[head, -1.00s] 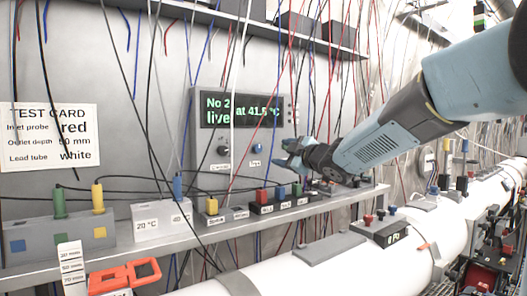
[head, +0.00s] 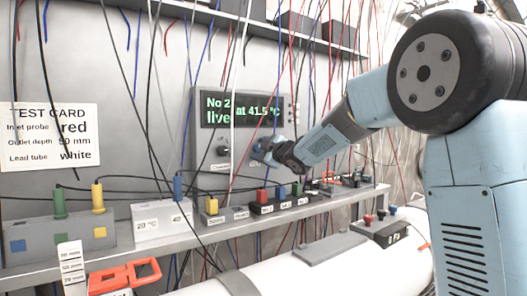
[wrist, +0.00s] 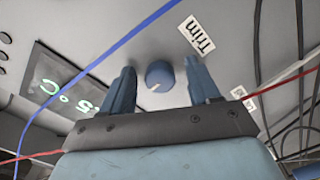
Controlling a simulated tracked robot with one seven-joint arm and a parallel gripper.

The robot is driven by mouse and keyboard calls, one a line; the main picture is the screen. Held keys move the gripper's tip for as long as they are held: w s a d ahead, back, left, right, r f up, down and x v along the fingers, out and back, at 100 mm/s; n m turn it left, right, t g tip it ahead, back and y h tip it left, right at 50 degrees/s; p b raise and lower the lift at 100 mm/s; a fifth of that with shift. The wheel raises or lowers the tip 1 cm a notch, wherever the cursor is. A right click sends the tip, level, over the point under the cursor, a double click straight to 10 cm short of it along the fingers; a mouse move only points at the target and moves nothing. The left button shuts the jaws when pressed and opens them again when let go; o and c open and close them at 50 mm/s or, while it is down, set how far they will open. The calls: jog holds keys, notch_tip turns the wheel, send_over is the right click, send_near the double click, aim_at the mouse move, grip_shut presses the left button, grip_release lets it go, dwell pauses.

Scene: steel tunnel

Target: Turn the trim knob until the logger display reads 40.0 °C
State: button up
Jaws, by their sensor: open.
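The logger (head: 205,140) is a grey box on the back wall. Its green display (head: 240,110) reads "No 2 live at 41.5 °C", partly crossed by hanging wires; part of the display (wrist: 65,88) also shows in the wrist view. The trim knob (wrist: 159,75) is blue with a white pointer mark, beside a "Trim" label (wrist: 197,34). In the wrist view my gripper (wrist: 160,66) is open, one finger on each side of the knob with visible gaps. In the head view my gripper (head: 265,148) is at the logger's lower right and hides the knob.
A dark knob (head: 223,150) sits left of the gripper on the logger. A shelf (head: 200,228) below carries blocks with coloured plugs. Loose wires hang across the logger; a blue wire (wrist: 110,70) and a red wire (wrist: 285,78) pass near my fingers.

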jog(key=c, duration=1)
jog(key=shift+d, duration=0.1)
jog(key=shift+c, duration=0.2)
